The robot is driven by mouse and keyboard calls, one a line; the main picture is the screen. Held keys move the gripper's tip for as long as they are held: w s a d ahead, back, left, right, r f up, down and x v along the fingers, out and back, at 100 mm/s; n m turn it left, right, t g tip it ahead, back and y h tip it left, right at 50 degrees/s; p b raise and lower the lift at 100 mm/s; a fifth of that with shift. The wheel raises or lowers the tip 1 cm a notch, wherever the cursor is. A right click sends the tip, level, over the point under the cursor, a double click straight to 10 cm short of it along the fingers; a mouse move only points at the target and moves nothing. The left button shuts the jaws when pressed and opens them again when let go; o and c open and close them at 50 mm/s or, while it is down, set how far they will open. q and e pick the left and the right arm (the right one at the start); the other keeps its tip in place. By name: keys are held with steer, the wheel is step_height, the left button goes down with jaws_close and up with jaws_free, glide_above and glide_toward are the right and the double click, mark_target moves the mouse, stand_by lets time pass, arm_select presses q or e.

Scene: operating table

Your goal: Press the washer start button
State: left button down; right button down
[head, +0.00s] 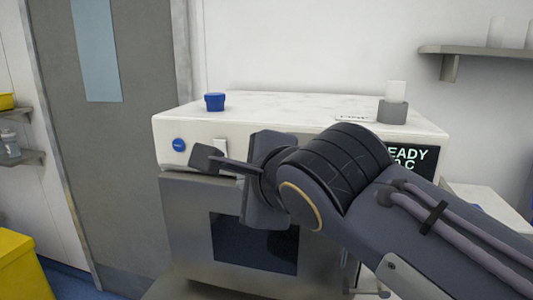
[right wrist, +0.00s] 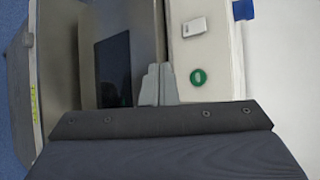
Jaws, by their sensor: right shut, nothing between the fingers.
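The washer is a box with a white top (head: 290,105) and a grey metal front door (head: 186,235). A round blue button (head: 179,145) sits at the left of its front strip, with a white square piece (head: 220,145) to its right. In the right wrist view, a round green button (right wrist: 198,77) with a pale mark lies on the white strip, near the white piece (right wrist: 194,27). My arm hides the green button in the head view. My right gripper (head: 207,157) is shut and empty in front of the panel. Its fingertips (right wrist: 158,72) appear beside the green button; contact cannot be told.
A blue cup (head: 215,102) and a grey holder (head: 392,112) with a white cylinder stand on the washer top. A display (head: 412,158) reading "EADY" is partly hidden by my arm. A yellow bin (head: 25,265) stands at lower left. A shelf (head: 480,50) is at upper right.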

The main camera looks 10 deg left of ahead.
steer(key=w+p, duration=0.6)
steer(key=w, duration=0.2)
steer(key=shift+w+d, duration=0.15)
steer(key=shift+w, duration=0.25)
stand_by(1.7)
steer(key=shift+w, duration=0.4)
